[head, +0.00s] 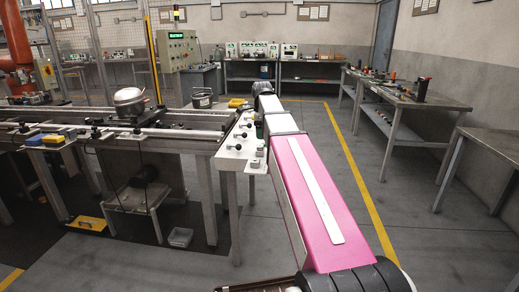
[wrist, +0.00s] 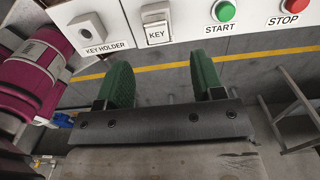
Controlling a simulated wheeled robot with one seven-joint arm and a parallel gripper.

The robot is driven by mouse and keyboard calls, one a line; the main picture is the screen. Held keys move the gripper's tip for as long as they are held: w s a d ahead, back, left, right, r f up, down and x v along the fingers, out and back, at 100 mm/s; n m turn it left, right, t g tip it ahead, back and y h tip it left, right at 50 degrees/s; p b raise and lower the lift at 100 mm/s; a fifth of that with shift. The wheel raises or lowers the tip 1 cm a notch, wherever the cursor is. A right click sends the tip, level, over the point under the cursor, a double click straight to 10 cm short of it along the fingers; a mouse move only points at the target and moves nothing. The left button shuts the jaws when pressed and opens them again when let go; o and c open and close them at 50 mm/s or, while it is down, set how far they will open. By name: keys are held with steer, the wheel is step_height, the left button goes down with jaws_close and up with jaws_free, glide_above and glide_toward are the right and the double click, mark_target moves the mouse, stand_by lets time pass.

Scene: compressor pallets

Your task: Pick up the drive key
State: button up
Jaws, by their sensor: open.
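In the wrist view, a white panel (wrist: 186,28) runs along the top edge. It carries a grey square fitting with a round knob-like part over the label KEY HOLDER (wrist: 88,27). To its right is a pale square block over the label KEY (wrist: 155,13), cut by the top edge. I cannot tell for sure which fitting holds the drive key. My gripper (wrist: 160,65) is open and empty, with its two green fingers spread apart below the KEY label. The fingers appear apart from the panel. In the head view my arm hides the gripper.
A green START button (wrist: 223,11) and a red STOP button (wrist: 295,6) sit right of the KEY block. A conveyor (head: 110,130) with a metal compressor (head: 130,101) stands left of my arm. Workbenches (head: 400,92) stand right, with clear floor (head: 345,200) between.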

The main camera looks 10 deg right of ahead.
mark_target(261, 145)
steer(key=shift+a+f, duration=0.1)
steer(key=shift+f, duration=3.05)
steer(key=c, duration=1)
